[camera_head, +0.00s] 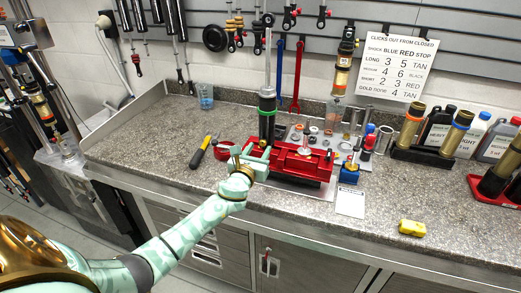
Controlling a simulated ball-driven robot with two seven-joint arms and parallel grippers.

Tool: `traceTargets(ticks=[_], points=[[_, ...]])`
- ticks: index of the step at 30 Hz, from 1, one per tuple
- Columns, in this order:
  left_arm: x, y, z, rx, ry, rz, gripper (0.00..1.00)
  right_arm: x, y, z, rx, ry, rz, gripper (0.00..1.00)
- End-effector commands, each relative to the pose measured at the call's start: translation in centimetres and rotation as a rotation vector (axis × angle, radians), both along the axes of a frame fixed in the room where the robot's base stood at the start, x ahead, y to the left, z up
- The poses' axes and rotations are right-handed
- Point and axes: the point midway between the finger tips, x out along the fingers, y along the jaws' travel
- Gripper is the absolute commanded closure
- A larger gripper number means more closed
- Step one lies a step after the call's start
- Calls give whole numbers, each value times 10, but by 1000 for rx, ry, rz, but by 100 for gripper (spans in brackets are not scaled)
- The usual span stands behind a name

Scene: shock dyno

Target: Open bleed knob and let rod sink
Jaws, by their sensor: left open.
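My left gripper (250,154) is open at the front left of the red vise (300,158). Its fingers are close to the base of an upright black shock with a green band (267,119); I cannot tell whether they touch anything. A thin silver rod (267,62) stands up out of the shock. Which part is the bleed knob is not clear; my gripper hides the area around the shock's foot. My right gripper is out of view.
A yellow-handled tool (201,152) and a red ring (223,150) lie left of my gripper. The front left counter is clear.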

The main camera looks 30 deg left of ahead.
Motion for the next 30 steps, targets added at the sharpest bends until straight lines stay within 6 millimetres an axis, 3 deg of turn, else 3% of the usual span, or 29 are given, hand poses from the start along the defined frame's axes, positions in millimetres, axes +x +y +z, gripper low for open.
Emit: traceTargets(ticks=[6,14,15,19,20,30], points=[[20,5,-1,1,0,0,58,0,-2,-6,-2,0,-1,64],[22,5,0,0,1,-1,58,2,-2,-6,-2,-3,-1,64],[22,5,0,0,1,-1,60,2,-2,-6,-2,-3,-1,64],[22,5,0,-1,1,-1,97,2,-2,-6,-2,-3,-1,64],[22,5,0,-1,1,-1,100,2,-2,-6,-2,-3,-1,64],[21,5,-1,-33,-7,-1,100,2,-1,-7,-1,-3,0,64]])
